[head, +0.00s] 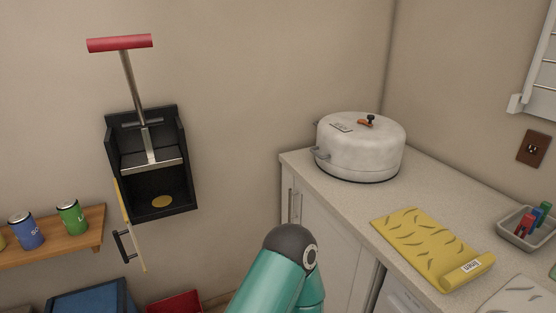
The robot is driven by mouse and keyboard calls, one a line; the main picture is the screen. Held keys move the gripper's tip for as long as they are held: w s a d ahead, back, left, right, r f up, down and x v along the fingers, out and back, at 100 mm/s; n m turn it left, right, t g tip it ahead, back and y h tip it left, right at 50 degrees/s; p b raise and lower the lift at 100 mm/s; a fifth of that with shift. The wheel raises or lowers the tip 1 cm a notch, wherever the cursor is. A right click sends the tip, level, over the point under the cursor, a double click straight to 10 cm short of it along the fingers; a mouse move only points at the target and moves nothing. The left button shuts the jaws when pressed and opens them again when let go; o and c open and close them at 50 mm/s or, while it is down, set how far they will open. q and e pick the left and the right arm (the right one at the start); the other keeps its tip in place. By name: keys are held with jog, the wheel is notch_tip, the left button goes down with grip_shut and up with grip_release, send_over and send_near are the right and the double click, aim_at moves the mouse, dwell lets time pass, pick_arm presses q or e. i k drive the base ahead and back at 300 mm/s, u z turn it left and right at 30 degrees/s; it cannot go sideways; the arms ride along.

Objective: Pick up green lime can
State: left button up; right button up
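The green can (72,217) stands upright on a wooden wall shelf (58,246) at the lower left of the head view, near the shelf's right end. A blue can (26,231) stands just left of it, with a gap between them. Part of the green can's label is visible. Neither gripper shows in this view. A teal arm link of mine with a dark joint rises at the bottom centre, well to the right of the can and apart from it.
A black wall-mounted can crusher (152,185) with a red handle hangs right of the shelf. A blue bin (90,301) and a red bin (174,303) sit below. A counter (350,205) on the right bears a white pot (360,148), a yellow mat (425,245) and a grey tray (515,236).

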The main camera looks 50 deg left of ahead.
aim_at(74, 219)
jog(key=z, duration=0.45)
jog(key=i, duration=0.2)
jog(key=u, duration=2.4)
jog(key=i, duration=0.15)
jog(key=u, duration=1.45)
jog(key=k, duration=0.35)
jog(key=u, duration=0.55)
jog(key=i, duration=1.15)
jog(key=z, duration=0.2)
